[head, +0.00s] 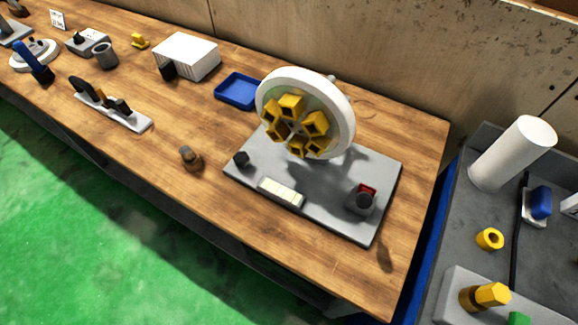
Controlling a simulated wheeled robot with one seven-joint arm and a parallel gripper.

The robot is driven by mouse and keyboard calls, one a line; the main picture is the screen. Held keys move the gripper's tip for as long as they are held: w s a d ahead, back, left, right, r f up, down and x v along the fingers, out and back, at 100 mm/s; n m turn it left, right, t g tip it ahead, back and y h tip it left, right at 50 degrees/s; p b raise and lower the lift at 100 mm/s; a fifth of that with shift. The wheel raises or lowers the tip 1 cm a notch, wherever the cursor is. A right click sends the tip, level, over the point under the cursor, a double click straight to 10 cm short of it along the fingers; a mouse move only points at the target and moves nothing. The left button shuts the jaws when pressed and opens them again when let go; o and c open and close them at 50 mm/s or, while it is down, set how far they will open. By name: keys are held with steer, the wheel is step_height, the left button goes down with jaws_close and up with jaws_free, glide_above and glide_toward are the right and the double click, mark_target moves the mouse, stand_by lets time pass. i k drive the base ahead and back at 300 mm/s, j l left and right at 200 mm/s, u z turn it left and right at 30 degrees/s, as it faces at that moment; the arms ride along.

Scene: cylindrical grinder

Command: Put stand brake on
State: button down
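The stand has a flat grey base plate (325,210) on the wooden bench. An upright white wheel (347,115) with several yellow blocks around its hub rises from the plate's back half. A grey block with a dark round knob (363,200) and a red part (368,189) sits at the plate's right front. A small dark knob (241,159) sits at its left corner. I cannot tell for certain which part is the brake or what its setting is. My gripper is not in view.
A brown-grey knob-like piece (190,158) stands left of the plate. A blue tray (238,91) and a white box (187,56) lie behind it. A grey surface at right holds a white cylinder (513,153) and a yellow ring (490,239). The bench's front is mostly clear.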

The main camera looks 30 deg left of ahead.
mark_target(364, 200)
steer(key=j+z, duration=0.2)
steer(key=j, duration=3.35)
